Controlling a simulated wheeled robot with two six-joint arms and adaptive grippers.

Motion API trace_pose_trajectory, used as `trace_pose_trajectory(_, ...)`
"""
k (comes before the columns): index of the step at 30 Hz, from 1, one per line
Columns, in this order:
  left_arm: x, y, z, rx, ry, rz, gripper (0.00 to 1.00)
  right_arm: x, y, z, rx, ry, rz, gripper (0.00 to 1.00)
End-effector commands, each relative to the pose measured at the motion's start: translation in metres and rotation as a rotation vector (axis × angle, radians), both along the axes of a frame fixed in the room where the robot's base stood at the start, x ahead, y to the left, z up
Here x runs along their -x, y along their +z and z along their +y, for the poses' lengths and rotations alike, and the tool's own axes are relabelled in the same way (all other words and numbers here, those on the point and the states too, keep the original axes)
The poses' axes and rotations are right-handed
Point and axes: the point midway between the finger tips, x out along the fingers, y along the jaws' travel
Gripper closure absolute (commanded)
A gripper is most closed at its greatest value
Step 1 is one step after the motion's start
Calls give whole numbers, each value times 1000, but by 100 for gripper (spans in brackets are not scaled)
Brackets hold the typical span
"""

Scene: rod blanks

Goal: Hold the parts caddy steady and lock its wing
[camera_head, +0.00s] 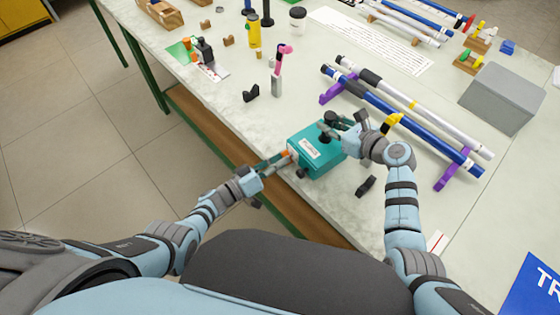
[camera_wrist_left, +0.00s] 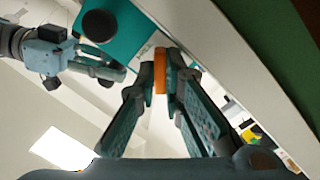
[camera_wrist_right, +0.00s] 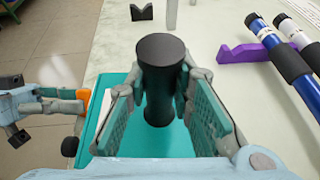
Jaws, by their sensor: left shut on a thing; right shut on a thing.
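The teal parts caddy (camera_head: 322,160) stands near the table's front edge, with a white label on its face. A black upright handle (camera_wrist_right: 160,60) rises from its top. My right gripper (camera_head: 333,127) is shut around this handle, one finger on each side. An orange tab (camera_wrist_left: 161,72) sticks out at the caddy's left side, and I take it to be the wing. My left gripper (camera_head: 282,159) reaches in from the left and is shut on the orange tab. The fingers hide part of the handle and tab. I cannot tell whether the wing is locked.
Blue and white rods (camera_head: 400,115) lie on purple supports (camera_head: 338,88) behind and right of the caddy. A small black block (camera_head: 366,186) lies to its right. A grey box (camera_head: 503,97) stands further right.

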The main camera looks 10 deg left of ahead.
Motion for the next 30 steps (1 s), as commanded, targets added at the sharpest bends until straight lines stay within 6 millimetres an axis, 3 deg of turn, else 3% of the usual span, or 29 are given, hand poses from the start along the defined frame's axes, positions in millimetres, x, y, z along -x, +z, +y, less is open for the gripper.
trace_pose_trajectory(1,-2,4,-1,-25,-2,-37,100,4,-7,0,7,4,15,100)
trace_pose_trajectory(18,-2,4,-1,-409,1,-367,100,4,-7,0,8,4,14,100)
trace_pose_trajectory(30,-2,4,-1,-539,2,-479,100,4,-7,0,8,4,14,100)
